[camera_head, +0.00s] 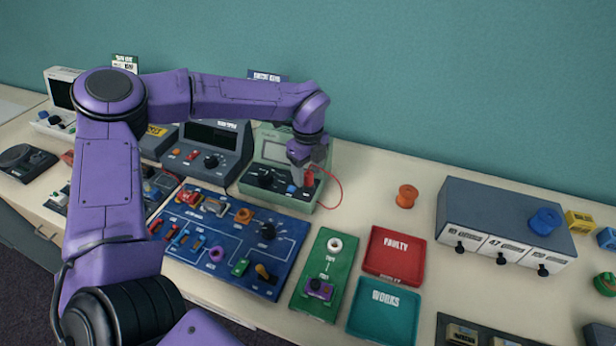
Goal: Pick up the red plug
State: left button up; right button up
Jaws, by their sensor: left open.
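The red plug (309,180) is at the right front of a pale green instrument (272,150), with a thin red cable looping out to its right. My left gripper (304,168) points down from above, right at the plug. The gripper is open. I cannot tell whether its fingers stand around the plug or just above it, as they are small and partly hidden by the gripper's own body. My right gripper is not in view.
A blue circuit board (290,238) lies in front of the instrument. A green test board (311,295), a red tray (391,272) and a teal tray (377,324) lie to its right. An orange spool (407,196) and a grey drawer box (485,205) stand farther right. A grey device (232,139) stands left.

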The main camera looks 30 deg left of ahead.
pick_arm(q)
jog(key=shift+w+d, duration=0.1)
grip_shut()
